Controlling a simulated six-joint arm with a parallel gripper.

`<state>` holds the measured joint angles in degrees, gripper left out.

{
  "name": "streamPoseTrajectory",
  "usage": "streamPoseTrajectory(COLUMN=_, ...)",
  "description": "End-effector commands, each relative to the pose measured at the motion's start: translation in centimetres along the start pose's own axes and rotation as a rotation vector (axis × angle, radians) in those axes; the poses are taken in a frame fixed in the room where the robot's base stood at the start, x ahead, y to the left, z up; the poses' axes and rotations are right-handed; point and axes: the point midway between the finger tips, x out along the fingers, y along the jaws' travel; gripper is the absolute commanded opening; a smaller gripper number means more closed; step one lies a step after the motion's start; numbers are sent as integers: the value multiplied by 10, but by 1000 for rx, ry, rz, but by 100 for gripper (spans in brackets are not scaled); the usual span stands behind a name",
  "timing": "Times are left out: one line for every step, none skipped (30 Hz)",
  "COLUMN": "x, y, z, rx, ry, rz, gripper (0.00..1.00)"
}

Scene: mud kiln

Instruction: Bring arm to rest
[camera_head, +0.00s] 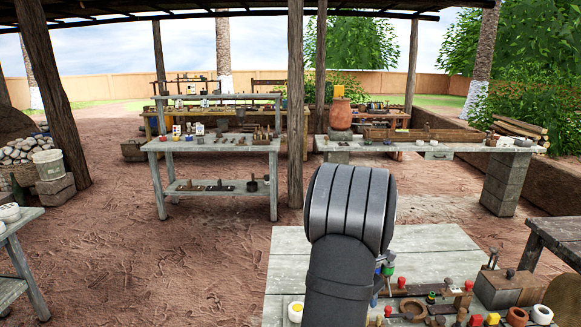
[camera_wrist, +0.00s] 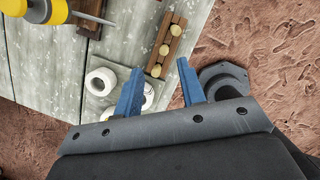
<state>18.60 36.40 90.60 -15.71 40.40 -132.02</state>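My gripper (camera_wrist: 160,66) shows in the wrist view. Its two blue fingers stand apart, with nothing held between them. It is over the edge of a worn grey-white table (camera_wrist: 122,43), with brown ground beyond. White ring-shaped pieces (camera_wrist: 101,82) lie near the left finger. A wooden strip with several round tan knobs (camera_wrist: 167,40) lies just past the fingertips. In the head view my dark arm rises in front of the near table (camera_head: 425,255), and the gripper cannot be made out there.
A yellow-and-black handled tool (camera_wrist: 38,11) lies at the wrist view's upper left. In the head view, small coloured items crowd the near table's front right. Two further worktables, (camera_head: 215,145) and (camera_head: 460,147), and a wooden post (camera_head: 295,110) stand beyond. Open dirt (camera_head: 150,260) lies left.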

Motion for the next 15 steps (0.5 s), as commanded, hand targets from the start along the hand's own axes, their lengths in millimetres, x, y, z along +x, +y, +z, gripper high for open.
streamPoseTrajectory(x=3, y=-5, z=9, rx=24, ry=-1, rz=-7, gripper=37)
streamPoseTrajectory(x=5, y=-9, z=14, rx=39, ry=-1, rz=-11, gripper=37)
streamPoseTrajectory(x=7, y=-13, z=21, rx=58, ry=-1, rz=-17, gripper=37)
streamPoseTrajectory(x=8, y=-16, z=25, rx=71, ry=-1, rz=-22, gripper=37)
streamPoseTrajectory(x=10, y=-20, z=30, rx=85, ry=0, rz=-27, gripper=37)
streamPoseTrajectory(x=12, y=-25, z=36, rx=104, ry=0, rz=-32, gripper=37)
streamPoseTrajectory(x=13, y=-28, z=41, rx=118, ry=-1, rz=-36, gripper=37)
streamPoseTrajectory(x=15, y=-31, z=46, rx=132, ry=-1, rz=-40, gripper=37)
streamPoseTrajectory(x=17, y=-36, z=52, rx=151, ry=-1, rz=-46, gripper=37)
streamPoseTrajectory(x=19, y=-40, z=56, rx=164, ry=-1, rz=-50, gripper=37)
streamPoseTrajectory(x=20, y=-44, z=60, rx=177, ry=0, rz=-55, gripper=37)
streamPoseTrajectory(x=22, y=-49, z=66, rx=196, ry=-1, rz=-60, gripper=37)
streamPoseTrajectory(x=23, y=-53, z=71, rx=210, ry=-1, rz=-64, gripper=37)
streamPoseTrajectory(x=25, y=-57, z=75, rx=224, ry=-1, rz=-68, gripper=37)
streamPoseTrajectory(x=27, y=-62, z=80, rx=242, ry=-1, rz=-74, gripper=37)
